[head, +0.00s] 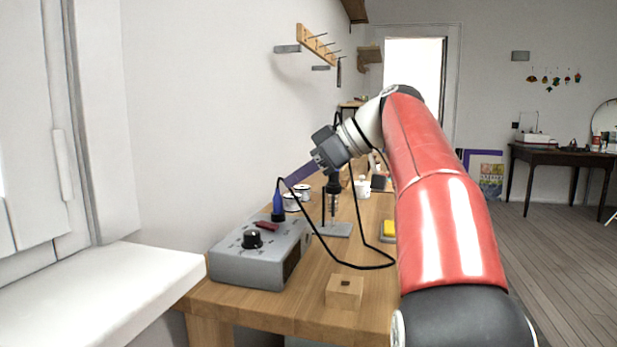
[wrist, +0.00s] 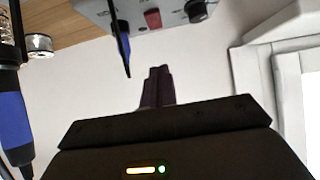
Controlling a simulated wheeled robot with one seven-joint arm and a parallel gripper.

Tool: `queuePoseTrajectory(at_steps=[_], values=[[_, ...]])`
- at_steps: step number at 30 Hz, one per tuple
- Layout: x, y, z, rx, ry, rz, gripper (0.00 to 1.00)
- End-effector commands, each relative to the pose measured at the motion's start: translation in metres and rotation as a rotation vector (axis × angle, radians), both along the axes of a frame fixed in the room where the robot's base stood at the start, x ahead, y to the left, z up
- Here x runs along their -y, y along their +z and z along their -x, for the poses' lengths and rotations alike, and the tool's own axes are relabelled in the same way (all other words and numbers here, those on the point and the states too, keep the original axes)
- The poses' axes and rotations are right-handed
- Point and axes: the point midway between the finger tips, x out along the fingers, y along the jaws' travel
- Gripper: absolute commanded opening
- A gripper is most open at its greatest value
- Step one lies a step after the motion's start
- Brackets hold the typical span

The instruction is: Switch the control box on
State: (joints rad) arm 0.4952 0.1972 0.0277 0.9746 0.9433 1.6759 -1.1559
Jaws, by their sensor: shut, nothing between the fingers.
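The grey control box (head: 225,268) stands on the near end of the wooden bench, with a black knob (head: 252,239) and a red switch (head: 266,225) on its top panel. In the wrist view, the red switch (wrist: 153,19) shows at the top, beside the knob (wrist: 197,11). I cannot tell which way the switch is set. My gripper (wrist: 159,69) is shut and empty; its dark purple fingers are apart from the box. In the head view my gripper (head: 291,179) is above and behind the box, angled down toward the wall.
A blue-handled tool (head: 278,204) stands at the box's back, with a black cable looping over the bench. A stand (head: 333,229) and spools (head: 291,202) are behind it. A wooden block (head: 343,292) sits in front. A white sill (head: 100,290) is at left.

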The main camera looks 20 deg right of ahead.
Motion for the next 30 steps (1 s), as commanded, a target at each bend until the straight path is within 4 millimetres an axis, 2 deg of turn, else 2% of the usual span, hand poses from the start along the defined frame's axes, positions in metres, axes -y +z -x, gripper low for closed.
queuePoseTrajectory(at_steps=[1, 7, 9, 15, 30], values=[[-0.009, -0.009, -0.005, -0.002, 0.005, -0.001, 0.00], [-0.037, -0.033, -0.025, -0.002, 0.003, -0.001, 0.00], [-0.038, -0.045, -0.027, -0.002, 0.000, 0.000, 0.00], [-0.041, -0.066, -0.029, -0.001, 0.000, -0.001, 0.00], [-0.042, -0.069, -0.030, -0.010, 0.001, 0.013, 0.00]])
